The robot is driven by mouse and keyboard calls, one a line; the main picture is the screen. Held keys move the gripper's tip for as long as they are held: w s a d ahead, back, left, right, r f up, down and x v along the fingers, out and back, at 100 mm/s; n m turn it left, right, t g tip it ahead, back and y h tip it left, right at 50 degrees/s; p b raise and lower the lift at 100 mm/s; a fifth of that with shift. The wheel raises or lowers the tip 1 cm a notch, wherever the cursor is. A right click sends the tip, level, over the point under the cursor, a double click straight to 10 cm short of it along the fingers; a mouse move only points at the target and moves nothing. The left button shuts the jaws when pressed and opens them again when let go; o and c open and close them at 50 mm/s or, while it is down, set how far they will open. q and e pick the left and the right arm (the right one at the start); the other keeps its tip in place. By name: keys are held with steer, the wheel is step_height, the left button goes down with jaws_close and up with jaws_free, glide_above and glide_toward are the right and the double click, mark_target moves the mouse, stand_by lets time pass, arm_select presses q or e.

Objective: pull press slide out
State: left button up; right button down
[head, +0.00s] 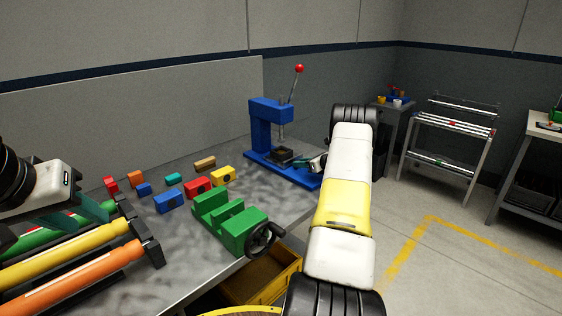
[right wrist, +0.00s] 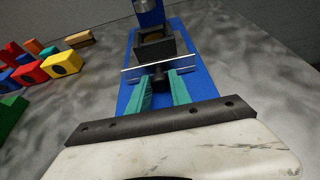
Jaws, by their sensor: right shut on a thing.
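The blue arbor press (head: 262,130) with its red-knobbed lever stands at the back of the metal bench. Its dark slide (head: 281,155) sits on the blue base below the ram. In the right wrist view the slide (right wrist: 153,50) is a dark box with something brownish inside, and a dark knob (right wrist: 160,78) at its near side. My right gripper (right wrist: 162,92) has its teal fingers on either side of the knob, shut on it; in the head view the arm partly hides this gripper (head: 316,163). My left gripper (head: 92,210) is at the left above the colored rollers; its opening is unclear.
A green vise (head: 232,222) with a handwheel stands near the bench's front edge. Several colored blocks (head: 170,202) lie left of it. Yellow and orange rollers (head: 75,247) lie at front left. An open yellow drawer (head: 262,277) is below. Racks stand at right.

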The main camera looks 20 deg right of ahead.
steer(key=s+d, duration=0.1)
steer(key=s, duration=0.3)
steer(key=s+d, duration=0.2)
steer(key=s, duration=0.2)
steer(key=s+d, duration=0.2)
steer(key=s, duration=0.2)
steer(key=shift+s+d, duration=0.15)
steer(key=shift+s, duration=0.1)
steer(key=c, duration=1.2)
jaws_free()
steer(key=v, duration=0.7)
steer(key=shift+s+d+r, duration=0.15)
steer(key=shift+s+r, duration=0.05)
steer(key=shift+s, duration=0.1)
